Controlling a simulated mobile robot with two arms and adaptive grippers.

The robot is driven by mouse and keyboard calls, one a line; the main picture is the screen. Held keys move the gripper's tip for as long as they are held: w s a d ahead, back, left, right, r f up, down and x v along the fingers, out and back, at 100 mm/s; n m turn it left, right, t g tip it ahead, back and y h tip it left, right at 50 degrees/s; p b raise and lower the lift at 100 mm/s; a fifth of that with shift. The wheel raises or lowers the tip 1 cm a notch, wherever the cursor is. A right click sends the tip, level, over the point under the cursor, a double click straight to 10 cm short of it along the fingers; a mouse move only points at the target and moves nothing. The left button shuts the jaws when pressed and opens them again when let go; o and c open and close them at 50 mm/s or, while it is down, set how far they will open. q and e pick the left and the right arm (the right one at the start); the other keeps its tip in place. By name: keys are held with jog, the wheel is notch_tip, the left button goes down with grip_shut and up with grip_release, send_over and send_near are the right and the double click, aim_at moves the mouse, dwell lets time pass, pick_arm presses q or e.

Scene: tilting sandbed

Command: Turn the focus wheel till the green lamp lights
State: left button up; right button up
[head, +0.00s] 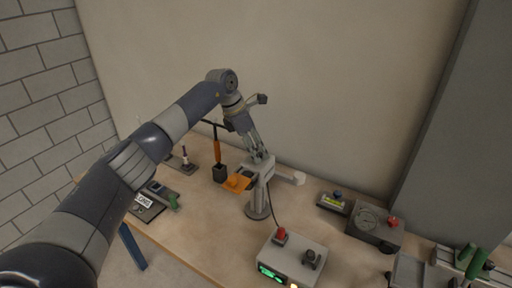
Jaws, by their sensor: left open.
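A grey stand (259,200) with a round base stands on the table and carries a pale head (290,178). An orange part (236,183) sticks out on its left. My left gripper (259,157) is open, pointing down right above or against the top of the head. I cannot tell if it touches. The focus wheel cannot be made out clearly; the gripper may hide it. A cable runs from the stand to a pale box (297,250) with a red knob, a dark knob and a lit green display (270,272). A small yellowish light shows at the frame's bottom edge. My right gripper is not in view.
A dark post with an orange handle (217,152) stands left of the stand. Small devices (160,192) lie at the left. A grey box with a dial (374,226) and a small yellow-marked box (334,203) stand right. Green-handled gear (476,262) is far right.

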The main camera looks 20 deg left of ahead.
pick_arm(q)
jog(key=shift+r, duration=0.2)
jog(key=v, duration=1.1)
jog(key=shift+r, duration=0.3)
jog(key=shift+s, duration=0.1)
